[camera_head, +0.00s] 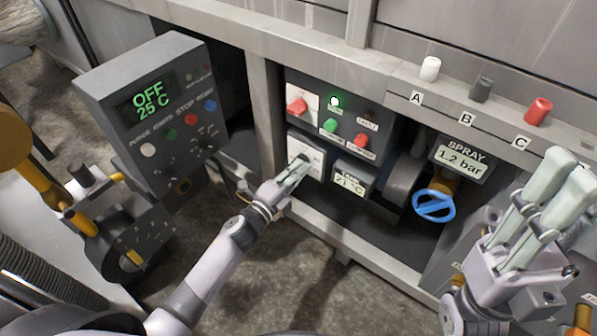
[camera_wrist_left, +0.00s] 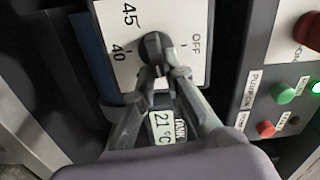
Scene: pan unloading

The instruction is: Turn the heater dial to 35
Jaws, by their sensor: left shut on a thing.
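The heater dial is a small black knob (camera_wrist_left: 152,46) on a white plate (camera_wrist_left: 115,22), with 45, 40 and OFF printed around it in the left wrist view. Its pointer direction is unclear. In the head view the white plate (camera_head: 297,146) is low in the recessed panel. My left gripper (camera_head: 302,164) is shut on the knob, its fingertips also in the left wrist view (camera_wrist_left: 157,76). A display (camera_head: 348,182) beside the plate reads 21 °C. My right gripper (camera_head: 563,180) is raised at the right, away from the dial, holding nothing visible; its finger gap is unclear.
A grey box (camera_head: 112,88) at left displays OFF and 25 °C. A button panel (camera_head: 352,112) sits above the dial plate. A blue valve wheel (camera_head: 433,205) and a SPRAY gauge (camera_head: 460,157) are to its right. White, grey and red knobs stand on the ledge above.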

